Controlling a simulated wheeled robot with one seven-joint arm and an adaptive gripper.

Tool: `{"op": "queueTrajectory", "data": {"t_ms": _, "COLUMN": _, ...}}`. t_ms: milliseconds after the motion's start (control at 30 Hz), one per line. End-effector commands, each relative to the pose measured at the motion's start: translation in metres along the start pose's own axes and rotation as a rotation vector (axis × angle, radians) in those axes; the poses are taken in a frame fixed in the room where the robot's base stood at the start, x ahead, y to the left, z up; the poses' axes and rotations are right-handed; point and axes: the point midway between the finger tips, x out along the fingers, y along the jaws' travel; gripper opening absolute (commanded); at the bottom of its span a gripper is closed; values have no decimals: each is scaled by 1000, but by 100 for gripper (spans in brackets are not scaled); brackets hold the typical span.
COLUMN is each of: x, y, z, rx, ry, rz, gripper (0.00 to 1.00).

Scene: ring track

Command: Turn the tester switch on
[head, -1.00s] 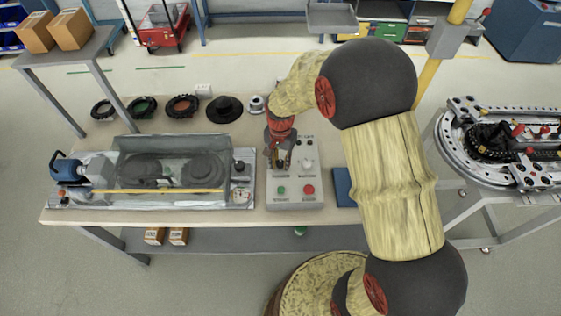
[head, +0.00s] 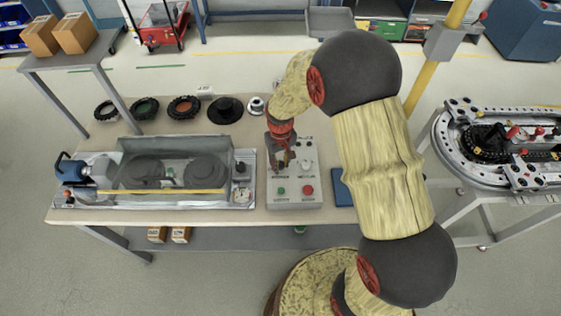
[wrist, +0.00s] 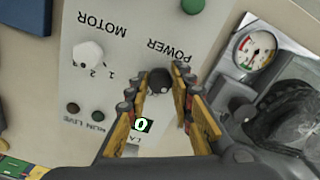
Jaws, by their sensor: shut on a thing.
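The tester's control box (head: 296,205) is a grey panel on the bench. Its black POWER knob (wrist: 158,82) shows in the wrist view, above a small label with a "0". My gripper (wrist: 158,88) has its yellow-and-black fingers on both sides of this knob and is shut on it. In the head view my gripper (head: 283,165) is over the left part of the panel and hides the knob. The white MOTOR knob (wrist: 88,54) is beside it, clear of the fingers. The knob's pointer direction cannot be made out.
A machine with a clear cover (head: 185,160) stands left of the box, with a dial gauge (wrist: 256,50) close to my fingers. Green (head: 281,191) and red (head: 308,189) buttons sit on the panel's front. Several rings and a black flanged part (head: 225,110) lie behind.

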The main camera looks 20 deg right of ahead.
Motion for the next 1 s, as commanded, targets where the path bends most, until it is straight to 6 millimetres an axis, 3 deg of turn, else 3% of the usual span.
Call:
{"op": "queueTrajectory", "data": {"t_ms": 500, "x": -1, "y": 0, "z": -1, "rx": -459, "ry": 1, "rz": 0, "gripper": 0}}
{"op": "queueTrajectory", "data": {"t_ms": 1000, "x": 0, "y": 0, "z": -1, "rx": -677, "ry": 2, "rz": 1, "gripper": 0}}
